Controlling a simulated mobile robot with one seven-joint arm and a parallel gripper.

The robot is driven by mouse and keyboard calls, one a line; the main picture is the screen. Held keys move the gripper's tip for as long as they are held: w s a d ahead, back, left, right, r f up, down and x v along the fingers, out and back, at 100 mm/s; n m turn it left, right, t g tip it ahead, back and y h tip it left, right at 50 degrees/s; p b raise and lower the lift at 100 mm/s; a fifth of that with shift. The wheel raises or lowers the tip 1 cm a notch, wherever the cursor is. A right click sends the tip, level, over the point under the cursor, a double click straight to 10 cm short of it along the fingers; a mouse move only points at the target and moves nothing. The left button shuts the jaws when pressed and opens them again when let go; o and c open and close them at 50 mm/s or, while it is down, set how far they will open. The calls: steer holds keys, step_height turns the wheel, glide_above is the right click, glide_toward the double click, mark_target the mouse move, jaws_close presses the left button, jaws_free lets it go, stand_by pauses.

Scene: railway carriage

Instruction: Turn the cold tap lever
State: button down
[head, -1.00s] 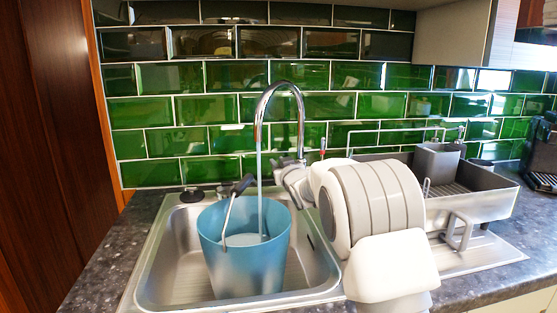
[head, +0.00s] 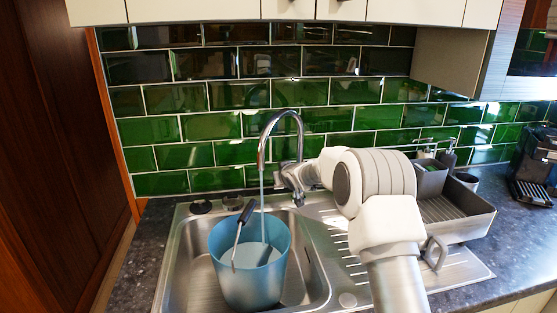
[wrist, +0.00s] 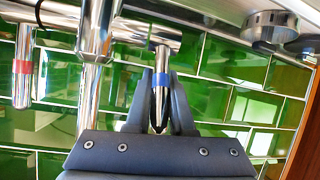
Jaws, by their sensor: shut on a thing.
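The chrome tap (head: 282,120) arches over the sink, and a thin stream of water (head: 263,205) runs from its spout into a blue bucket (head: 250,280). In the wrist view the cold tap lever (wrist: 160,82), marked with a blue band, stands between the two dark fingers of my gripper (wrist: 160,95). The fingers are shut on it. The red-banded hot lever (wrist: 23,68) is at the left of the wrist view, apart from the fingers. In the head view my arm hides the levers.
The bucket, with a dark-gripped handle, stands in the steel sink (head: 180,275). A grey dish rack (head: 465,215) is on the drainer at right. Green tiles (head: 215,155) back the tap. Wall cabinets (head: 190,10) hang above.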

steer(key=shift+w+r+g+h+p, duration=0.25)
steer(key=shift+g+p, duration=0.35)
steer(key=shift+p, duration=1.45)
steer(key=shift+w+r+g+h+p, duration=0.25)
steer(key=shift+g+p, duration=0.35)
steer(key=shift+p, duration=1.45)
steer(key=shift+w+a+f+g+p, duration=0.2)
steer(key=shift+w+g+p, duration=0.1)
steer(key=shift+g+p, duration=0.3)
steer(key=shift+w+a+f+g+p, duration=0.15)
steer(key=shift+w+g+p, duration=0.2)
steer(key=shift+p, duration=0.4)
steer(key=shift+d+f+g, duration=0.1)
steer(key=shift+g, duration=0.25)
steer(key=c, duration=0.8)
jaws_free()
steer(key=b+v, duration=0.2)
steer(key=v, duration=1.5)
steer(key=shift+s, duration=0.15)
